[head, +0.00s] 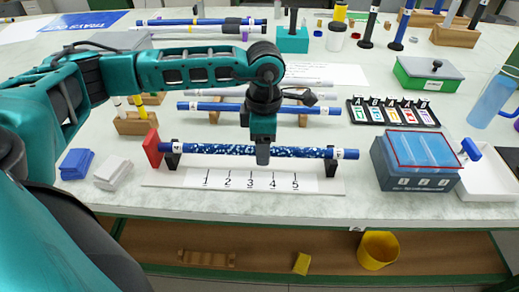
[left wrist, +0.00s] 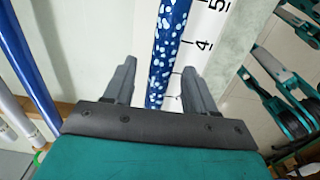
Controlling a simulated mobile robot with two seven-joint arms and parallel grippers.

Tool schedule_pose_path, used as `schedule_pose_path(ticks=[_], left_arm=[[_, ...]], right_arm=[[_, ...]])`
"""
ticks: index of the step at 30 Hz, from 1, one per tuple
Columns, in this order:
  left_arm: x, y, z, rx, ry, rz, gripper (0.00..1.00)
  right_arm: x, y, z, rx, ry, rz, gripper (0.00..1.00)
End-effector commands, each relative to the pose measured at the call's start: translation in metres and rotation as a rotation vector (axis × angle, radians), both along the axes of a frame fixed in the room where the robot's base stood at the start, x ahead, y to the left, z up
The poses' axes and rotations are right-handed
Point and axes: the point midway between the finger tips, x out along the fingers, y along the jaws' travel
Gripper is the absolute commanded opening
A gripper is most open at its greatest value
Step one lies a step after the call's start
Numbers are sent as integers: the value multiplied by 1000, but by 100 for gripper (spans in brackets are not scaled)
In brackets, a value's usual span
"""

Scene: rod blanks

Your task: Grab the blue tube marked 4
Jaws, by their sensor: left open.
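A speckled blue tube (head: 220,149) lies level across two black supports on a white board (head: 325,186) printed with numbers 1 to 5. It has white end labels that are too small to read surely. A plain blue tube (head: 210,106) with end labels lies behind it, also unreadable. My left gripper (head: 263,155) points down over the speckled tube, near its middle. In the left wrist view the speckled tube (left wrist: 168,45) runs between the open fingers of my left gripper (left wrist: 158,78), apart from both. My right gripper is not in view.
A red stop plate (head: 152,148) stands at the speckled tube's left end. A dark box with a blue top (head: 415,183) stands to the right. Blue (head: 77,164) and white (head: 114,172) blocks lie at the left. More tubes (head: 200,22) lie at the back.

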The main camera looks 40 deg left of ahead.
Motion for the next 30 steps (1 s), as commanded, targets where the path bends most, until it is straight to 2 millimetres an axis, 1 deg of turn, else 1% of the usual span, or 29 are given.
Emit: schedule_pose_path(ticks=[2, 3, 20, 30], left_arm=[[0, 0, 0, 0, 0, 0, 56], [0, 0, 0, 0, 0, 0, 54], [0, 0, 1, 0, 0, 0, 0], [0, 0, 2, 0, 0, 0, 0]], right_arm=[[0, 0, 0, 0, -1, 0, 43], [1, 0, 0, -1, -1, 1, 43], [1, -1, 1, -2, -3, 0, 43], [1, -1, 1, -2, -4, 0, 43]])
